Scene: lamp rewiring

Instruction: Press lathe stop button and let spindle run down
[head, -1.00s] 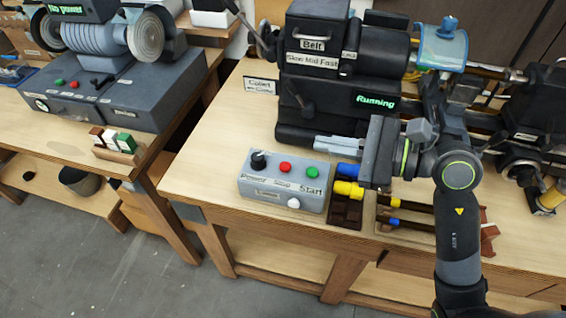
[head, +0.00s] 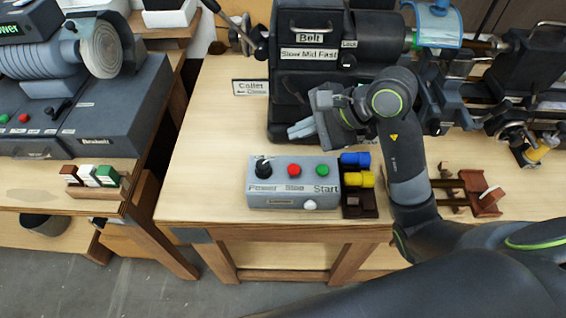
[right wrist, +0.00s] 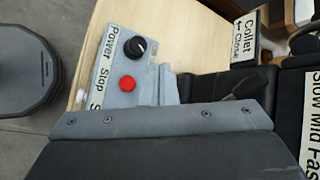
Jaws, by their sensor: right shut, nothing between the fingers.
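The grey control box (head: 293,190) sits at the front of the wooden bench, with a black Power knob (head: 263,166), a red Stop button (head: 293,170) and a green Start button (head: 322,170). The right wrist view shows the Stop button (right wrist: 128,82) and the knob (right wrist: 135,47); the Start button is hidden there. My right gripper (head: 291,132) is shut and empty, behind and above the box, apart from the Stop button. The dark lathe (head: 310,85) stands behind it. My right arm covers part of its front, and no Running readout shows there. My left gripper is out of view.
Blue (head: 356,159) and yellow (head: 358,179) pieces sit in a dark holder right of the box. A Collet sign (head: 250,87) stands at left. Another bench with a grinder (head: 50,65) is further left. The bench left of the box is clear.

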